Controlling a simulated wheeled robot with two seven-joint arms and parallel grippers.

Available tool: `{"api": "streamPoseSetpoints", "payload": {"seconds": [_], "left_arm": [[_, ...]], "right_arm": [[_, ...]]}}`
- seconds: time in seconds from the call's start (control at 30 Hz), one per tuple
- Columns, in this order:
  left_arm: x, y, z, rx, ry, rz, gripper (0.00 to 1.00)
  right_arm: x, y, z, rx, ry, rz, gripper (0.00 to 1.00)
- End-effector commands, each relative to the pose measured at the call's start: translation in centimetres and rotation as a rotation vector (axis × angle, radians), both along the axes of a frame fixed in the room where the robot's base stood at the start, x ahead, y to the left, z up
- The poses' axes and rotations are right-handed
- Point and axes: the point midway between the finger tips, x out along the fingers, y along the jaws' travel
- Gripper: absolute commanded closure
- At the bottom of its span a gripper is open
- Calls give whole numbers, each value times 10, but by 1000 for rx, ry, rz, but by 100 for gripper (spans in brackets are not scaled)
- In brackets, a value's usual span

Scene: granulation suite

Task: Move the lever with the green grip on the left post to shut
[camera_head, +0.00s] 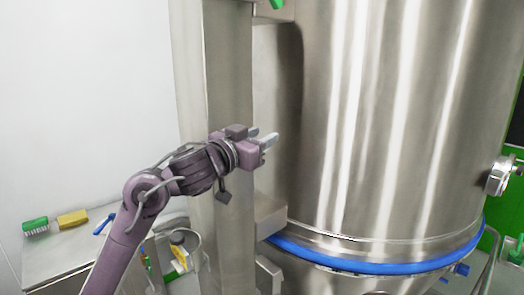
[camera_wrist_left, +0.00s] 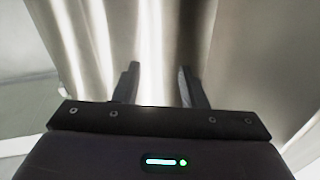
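A tall metal post (camera_head: 228,60) stands left of the big steel vessel. A small green piece (camera_head: 277,4) shows at the top edge of the head view, beside a bracket on this post; it is cut off, so I cannot tell if it is the lever's green grip. No whole lever is visible. My left gripper (camera_head: 268,143) is in front of the post, well below the green piece, pointing right toward the vessel. In the left wrist view its fingers (camera_wrist_left: 158,78) are apart with nothing between them. My right gripper is not in view.
The steel vessel (camera_head: 400,120) with a blue band (camera_head: 380,266) fills the right side. A metal bracket (camera_head: 268,215) sits low on the post. A bench (camera_head: 60,255) at lower left bears a green brush (camera_head: 35,226) and a yellow block (camera_head: 73,219).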

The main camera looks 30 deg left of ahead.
Motion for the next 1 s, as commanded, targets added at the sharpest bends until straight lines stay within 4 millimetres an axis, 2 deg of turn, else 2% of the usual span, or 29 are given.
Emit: {"api": "streamPoseSetpoints", "payload": {"seconds": [0.1,0.23,0.6,0.87,0.9,1.0], "left_arm": [[2,-3,-17,5,24,11,62],[2,-5,-27,11,40,20,62],[2,-6,-31,13,45,23,62],[3,-6,-34,14,49,24,96],[3,-7,-39,14,58,27,100],[4,-13,-70,21,107,41,100]], "right_arm": [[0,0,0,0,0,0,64],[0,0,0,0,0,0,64],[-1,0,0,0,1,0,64],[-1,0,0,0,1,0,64],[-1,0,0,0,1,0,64],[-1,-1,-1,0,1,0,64]]}}
